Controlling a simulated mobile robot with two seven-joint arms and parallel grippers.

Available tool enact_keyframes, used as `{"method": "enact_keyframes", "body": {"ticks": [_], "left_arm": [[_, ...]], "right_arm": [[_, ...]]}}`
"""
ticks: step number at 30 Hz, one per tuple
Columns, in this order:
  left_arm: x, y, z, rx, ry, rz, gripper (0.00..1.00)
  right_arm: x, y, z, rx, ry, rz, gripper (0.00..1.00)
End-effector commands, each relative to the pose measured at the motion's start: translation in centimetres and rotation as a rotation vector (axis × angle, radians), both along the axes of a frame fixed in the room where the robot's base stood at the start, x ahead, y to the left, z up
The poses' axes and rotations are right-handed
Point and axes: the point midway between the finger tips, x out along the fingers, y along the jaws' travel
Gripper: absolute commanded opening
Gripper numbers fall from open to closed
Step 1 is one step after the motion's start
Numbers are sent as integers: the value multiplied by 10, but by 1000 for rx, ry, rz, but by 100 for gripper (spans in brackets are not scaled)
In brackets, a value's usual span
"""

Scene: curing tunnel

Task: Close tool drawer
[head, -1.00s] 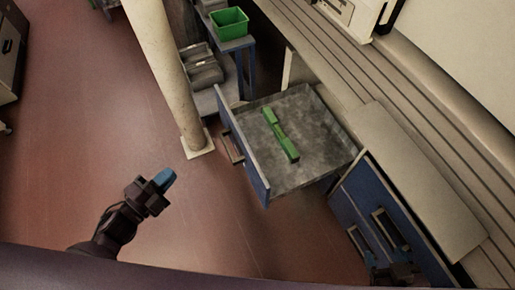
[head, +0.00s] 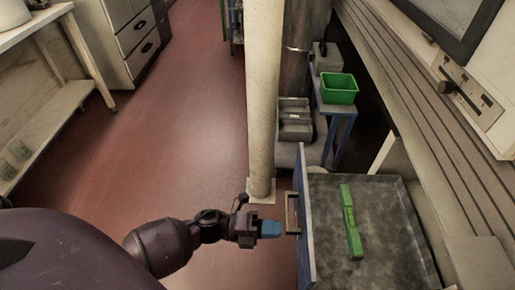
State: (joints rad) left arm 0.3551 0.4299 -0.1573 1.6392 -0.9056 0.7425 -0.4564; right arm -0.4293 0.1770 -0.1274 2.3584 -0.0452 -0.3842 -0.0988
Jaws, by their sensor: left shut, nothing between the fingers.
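The tool drawer (head: 330,212) stands pulled out at the lower right, with a grey metal inside and a blue front panel (head: 304,232). A handle (head: 291,213) sits on the outer side of that panel. A green tool, possibly a spirit level (head: 351,222), lies in the drawer. My left gripper (head: 278,229), with blue fingertips, is shut and empty. It is just left of the drawer front, close to the handle; I cannot tell whether it touches. My right gripper is not in view.
A cream column (head: 264,100) stands just beyond my left gripper. Behind it are a blue-legged stand with a green bin (head: 338,88) and grey trays (head: 295,120). A cabinet (head: 126,35) and a bench (head: 45,85) are at left. Red floor (head: 175,130) between is clear.

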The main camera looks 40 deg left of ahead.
Motion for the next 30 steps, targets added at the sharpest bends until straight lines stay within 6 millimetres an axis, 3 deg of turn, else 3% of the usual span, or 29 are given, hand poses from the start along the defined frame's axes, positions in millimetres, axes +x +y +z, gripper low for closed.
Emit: {"method": "enact_keyframes", "body": {"ticks": [6, 12, 30], "left_arm": [[19, -30, -2, -2, 2, 0, 0], [30, -45, -1, -1, 3, 0, 0], [35, -52, 0, -1, 1, 0, 0]], "right_arm": [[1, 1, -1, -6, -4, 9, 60], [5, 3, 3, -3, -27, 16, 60], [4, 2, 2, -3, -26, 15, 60]]}}
